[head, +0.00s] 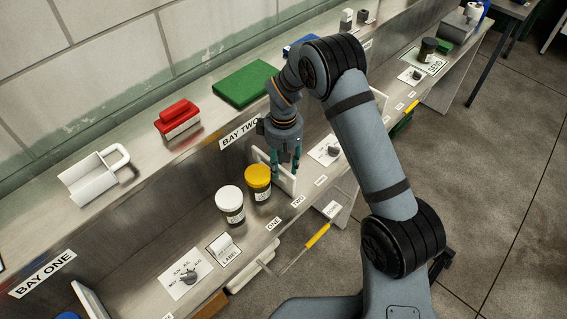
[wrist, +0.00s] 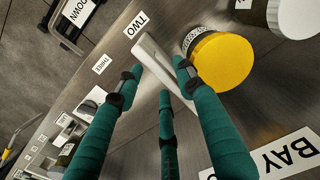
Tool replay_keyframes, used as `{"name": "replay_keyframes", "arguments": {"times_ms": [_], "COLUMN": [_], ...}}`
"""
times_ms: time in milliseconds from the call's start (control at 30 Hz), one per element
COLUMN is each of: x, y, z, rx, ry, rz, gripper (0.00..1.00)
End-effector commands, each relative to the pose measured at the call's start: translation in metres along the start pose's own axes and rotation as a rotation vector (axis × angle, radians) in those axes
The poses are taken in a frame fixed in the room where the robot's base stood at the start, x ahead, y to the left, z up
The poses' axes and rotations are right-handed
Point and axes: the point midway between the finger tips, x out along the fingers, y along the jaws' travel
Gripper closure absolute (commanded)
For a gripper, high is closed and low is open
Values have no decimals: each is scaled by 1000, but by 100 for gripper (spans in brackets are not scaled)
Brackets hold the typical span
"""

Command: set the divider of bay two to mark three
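The white divider (head: 287,181) of bay two stands upright across the shelf, its front end beside the mark TWO (head: 298,200). In the wrist view the divider (wrist: 151,50) lies between my teal fingers, close to the TWO label (wrist: 137,25). My gripper (head: 285,165) points down over the divider, with fingers spread on both sides of it. It looks open; contact with the panel cannot be told. The mark THREE (head: 320,181) is farther right along the front edge; it also shows in the wrist view (wrist: 102,65).
A yellow-lidded jar (head: 258,182) stands close to the left of the divider, and a white-lidded jar (head: 229,203) beside it. A white plate with a switch (head: 326,152) lies to the right.

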Motion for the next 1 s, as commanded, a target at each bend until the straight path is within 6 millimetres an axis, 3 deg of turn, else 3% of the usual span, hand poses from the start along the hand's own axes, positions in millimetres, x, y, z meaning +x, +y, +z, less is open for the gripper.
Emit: {"name": "replay_keyframes", "arguments": {"times_ms": [267, 900, 1000], "x": [2, 1, 1], "y": [0, 0, 0], "z": [0, 0, 0], "rx": [0, 0, 0], "ry": [1, 1, 1], "rz": [0, 0, 0], "gripper": [62, 100, 100]}}
